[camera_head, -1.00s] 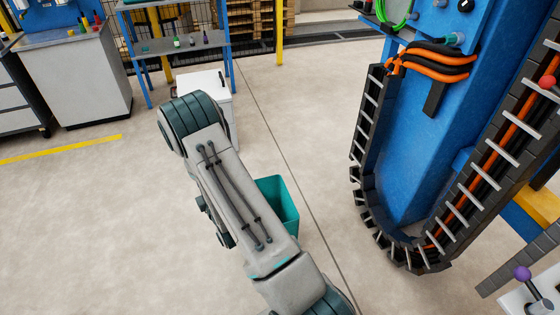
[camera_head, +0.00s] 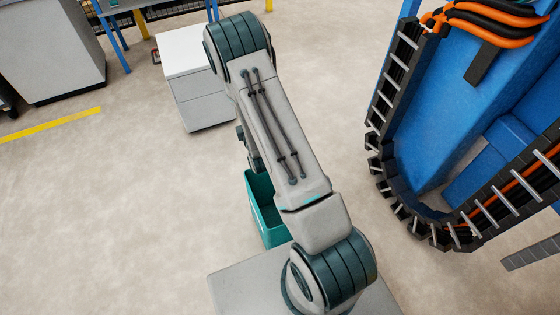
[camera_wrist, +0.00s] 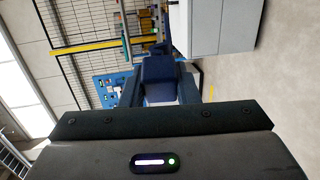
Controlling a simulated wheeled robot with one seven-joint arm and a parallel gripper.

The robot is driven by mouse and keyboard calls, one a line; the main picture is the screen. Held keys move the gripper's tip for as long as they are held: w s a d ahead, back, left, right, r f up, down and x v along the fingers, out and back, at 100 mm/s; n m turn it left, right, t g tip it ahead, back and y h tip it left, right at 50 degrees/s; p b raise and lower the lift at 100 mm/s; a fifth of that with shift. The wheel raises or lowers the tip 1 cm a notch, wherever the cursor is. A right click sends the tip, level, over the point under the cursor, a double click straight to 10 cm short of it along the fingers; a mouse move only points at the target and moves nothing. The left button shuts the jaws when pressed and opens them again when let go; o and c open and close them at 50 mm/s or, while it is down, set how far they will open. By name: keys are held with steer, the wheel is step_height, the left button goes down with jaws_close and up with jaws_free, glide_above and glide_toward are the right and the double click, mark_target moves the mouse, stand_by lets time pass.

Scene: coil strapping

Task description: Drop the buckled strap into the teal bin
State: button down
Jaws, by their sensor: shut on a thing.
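The teal bin (camera_head: 268,222) stands on the floor in the head view, partly covered by my arm. Its near left side and part of its dark inside show. My gripper (camera_wrist: 160,82) shows in the wrist view as dark blue fingers beyond the dark housing. It is shut on the strap, but the strap itself cannot be clearly made out. In the head view the gripper is largely hidden behind my arm, so its exact place relative to the bin cannot be told.
A white cabinet (camera_head: 192,88) stands behind the bin, left of my arm. A blue machine (camera_head: 450,110) with a hanging cable chain (camera_head: 385,180) takes up the right. A grey cabinet (camera_head: 52,50) is at the far left. The floor between is clear.

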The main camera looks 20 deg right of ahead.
steer(key=d+f+m+g+h+b, duration=0.2)
steer(key=d+f+m+g+b, duration=0.1)
steer(key=f+g, duration=0.3)
steer(key=s+d+f+m+g+y+b, duration=0.3)
steer(key=s+f+m+g+b, duration=0.4)
steer(key=s, duration=0.5)
steer(key=d+m+g+b, duration=0.1)
steer(key=m+g+b, duration=0.1)
steer(key=g, duration=0.1)
steer(key=shift+s+f+b, duration=0.3)
steer(key=shift+f, duration=0.1)
steer(key=shift+d+r, duration=0.1)
step_height(320, 180, down, 28)
steer(key=b, duration=2)
steer(key=c, duration=1)
jaws_free()
